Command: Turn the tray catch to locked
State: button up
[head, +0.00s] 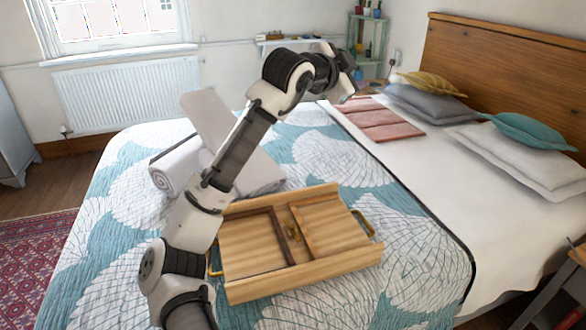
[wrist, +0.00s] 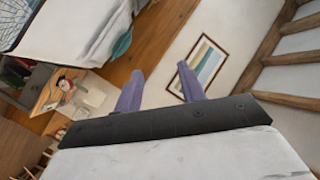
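The wooden tray (head: 245,290) lies on the bed, with raised sides, inner dividers and brass handles (head: 364,222) at its ends. A small brass piece, likely the catch (head: 293,230), sits near the middle of the tray. Its setting is too small to tell. My gripper (head: 350,92) is raised above the bed, behind the tray and well apart from it. In the wrist view its two purple-grey fingers (wrist: 157,90) are spread with nothing between them. The wrist view shows the wall and no part of the tray.
Rolled white towels (head: 182,165) lie left of the tray, partly behind my arm. Folded pink cloths (head: 375,118) and several pillows (head: 515,160) lie towards the wooden headboard (head: 500,58). The quilt (head: 410,290) right of the tray is clear.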

notch_tip(320, 180, down, 9)
jog(key=w+d+m+g+y, duration=0.1)
jog(key=g+y, duration=0.2)
jog(key=g+y+b, duration=0.3)
jog(key=g+y, duration=0.4)
jog(key=g, duration=0.2)
send_near(292, 225)
notch_tip(292, 225, down, 8)
jog(key=shift+r+p, duration=0.15)
jog(key=shift+p, duration=0.25)
grip_shut()
